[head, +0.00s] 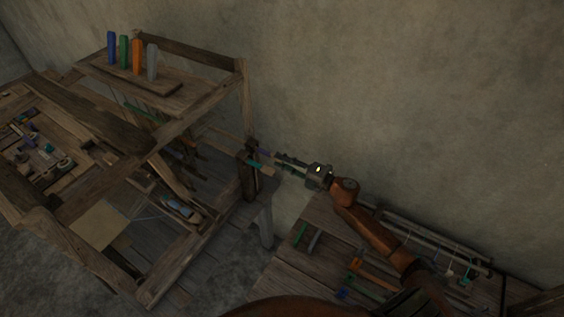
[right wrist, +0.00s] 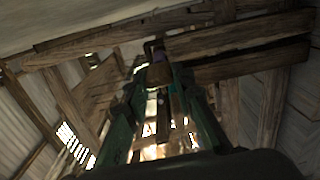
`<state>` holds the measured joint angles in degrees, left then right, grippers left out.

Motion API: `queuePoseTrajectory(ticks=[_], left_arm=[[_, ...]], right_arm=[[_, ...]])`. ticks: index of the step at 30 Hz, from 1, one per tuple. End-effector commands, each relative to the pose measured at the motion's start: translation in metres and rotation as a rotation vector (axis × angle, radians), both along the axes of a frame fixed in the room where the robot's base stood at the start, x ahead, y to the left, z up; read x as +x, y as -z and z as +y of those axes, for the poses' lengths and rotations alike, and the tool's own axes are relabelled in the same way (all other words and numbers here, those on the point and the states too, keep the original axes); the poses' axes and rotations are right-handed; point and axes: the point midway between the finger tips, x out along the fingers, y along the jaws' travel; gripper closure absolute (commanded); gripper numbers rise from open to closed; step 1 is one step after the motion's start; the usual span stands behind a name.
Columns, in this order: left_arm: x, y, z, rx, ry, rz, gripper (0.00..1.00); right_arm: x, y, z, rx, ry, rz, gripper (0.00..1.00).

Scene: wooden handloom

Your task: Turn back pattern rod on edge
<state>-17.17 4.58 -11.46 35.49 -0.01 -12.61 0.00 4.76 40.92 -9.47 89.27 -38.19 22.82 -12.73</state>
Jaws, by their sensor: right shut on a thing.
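The wooden loom (head: 190,125) fills the left of the head view. My right gripper (head: 278,160) reaches to its right side from the right. It is shut on the purple-marked end of the back pattern rod (head: 264,152), which runs left into the loom. A teal-marked rod end (head: 253,163) shows just in front. In the right wrist view the green fingers of my right gripper (right wrist: 160,78) close around the dark rod end with purple (right wrist: 158,58). The fingers partly hide it, and I cannot tell whether it lies flat or on edge. My left gripper is not in view.
Several coloured spools (head: 137,56) stand on the loom's top shelf. A low bench (head: 285,268) at the lower right holds coloured tools and a rack of rods (head: 435,240). The plain wall is close behind my right arm.

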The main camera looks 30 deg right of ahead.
Motion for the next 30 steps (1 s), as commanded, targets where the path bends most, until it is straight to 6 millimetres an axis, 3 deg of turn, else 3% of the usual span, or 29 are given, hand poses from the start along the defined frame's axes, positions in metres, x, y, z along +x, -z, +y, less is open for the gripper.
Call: queuePoseTrajectory(ticks=[7, 8, 11, 22, 30], left_arm=[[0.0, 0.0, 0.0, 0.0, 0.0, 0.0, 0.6], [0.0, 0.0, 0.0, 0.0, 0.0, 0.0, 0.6], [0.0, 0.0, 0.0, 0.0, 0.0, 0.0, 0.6], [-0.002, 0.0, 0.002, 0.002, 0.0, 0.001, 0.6], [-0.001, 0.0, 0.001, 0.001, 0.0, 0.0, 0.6]], right_arm=[[0.0, 0.001, 0.0, -0.003, 0.0, 0.001, 1.0], [0.0, 0.001, 0.0, -0.003, 0.0, 0.001, 0.76], [0.0, 0.001, 0.0, -0.002, 0.0, 0.0, 0.7], [-0.007, 0.001, -0.004, -0.001, 0.001, 0.002, 0.7], [-0.05, 0.002, -0.03, 0.0, 0.001, 0.004, 0.7]])
